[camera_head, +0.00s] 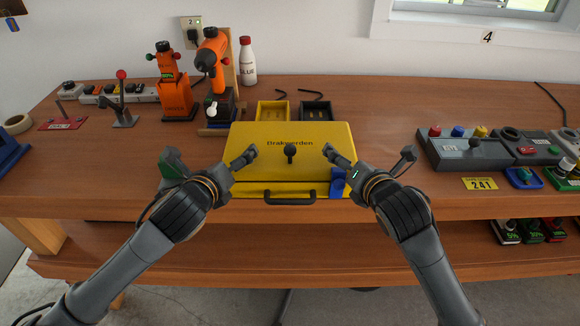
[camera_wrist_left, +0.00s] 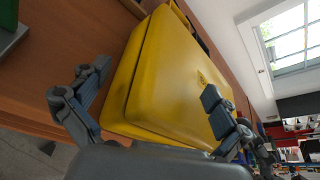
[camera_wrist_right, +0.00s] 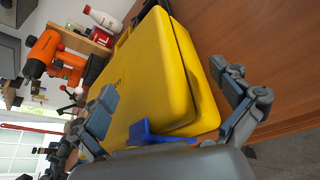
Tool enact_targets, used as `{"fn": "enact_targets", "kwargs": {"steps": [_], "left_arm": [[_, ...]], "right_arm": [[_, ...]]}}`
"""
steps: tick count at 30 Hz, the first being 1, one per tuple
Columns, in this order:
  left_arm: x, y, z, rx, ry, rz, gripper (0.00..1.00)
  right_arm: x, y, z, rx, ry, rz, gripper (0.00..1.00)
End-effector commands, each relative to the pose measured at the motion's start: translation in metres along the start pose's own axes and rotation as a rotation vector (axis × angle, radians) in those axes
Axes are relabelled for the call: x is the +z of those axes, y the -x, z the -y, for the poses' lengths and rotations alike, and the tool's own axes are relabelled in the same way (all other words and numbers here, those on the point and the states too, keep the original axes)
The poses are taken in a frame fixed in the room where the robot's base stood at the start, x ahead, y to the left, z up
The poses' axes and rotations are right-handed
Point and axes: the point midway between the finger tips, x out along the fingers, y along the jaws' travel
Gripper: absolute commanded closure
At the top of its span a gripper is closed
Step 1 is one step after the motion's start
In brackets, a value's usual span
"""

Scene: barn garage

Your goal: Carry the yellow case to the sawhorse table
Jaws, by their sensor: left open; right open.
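My right gripper (camera_head: 371,160) is open likewise at the right side. Both wrist views show the case (camera_wrist_left: 165,85) (camera_wrist_right: 150,75) between spread fingers; contact is unclear. A blue piece (camera_head: 338,184) is at its front right corner. I see no sawhorse table.
The workbench (camera_head: 380,110) is bare just right of the case. Yellow and black trays (camera_head: 273,110) sit right behind it. An orange drill (camera_head: 212,60) and a glue bottle (camera_head: 248,62) stand at back left. A grey switch box (camera_head: 465,150) is right. A lower shelf (camera_head: 200,268) runs underneath.

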Motion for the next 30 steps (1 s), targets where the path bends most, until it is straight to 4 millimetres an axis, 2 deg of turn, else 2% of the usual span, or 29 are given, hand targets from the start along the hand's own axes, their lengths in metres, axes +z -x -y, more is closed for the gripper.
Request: {"fn": "enact_targets", "kwargs": {"steps": [6,17,30], "left_arm": [[0.000,-0.021,0.001,-0.001,0.002,0.001,0.00],[0.001,-0.025,0.000,-0.001,0.000,0.001,0.00],[-0.003,-0.025,-0.001,0.003,-0.001,-0.006,0.88]], "right_arm": [[0.001,-0.021,0.000,0.001,-0.001,0.001,0.00],[0.001,-0.025,0.000,0.001,0.001,0.001,0.00],[-0.003,-0.025,0.001,-0.001,0.000,-0.006,0.88]]}}
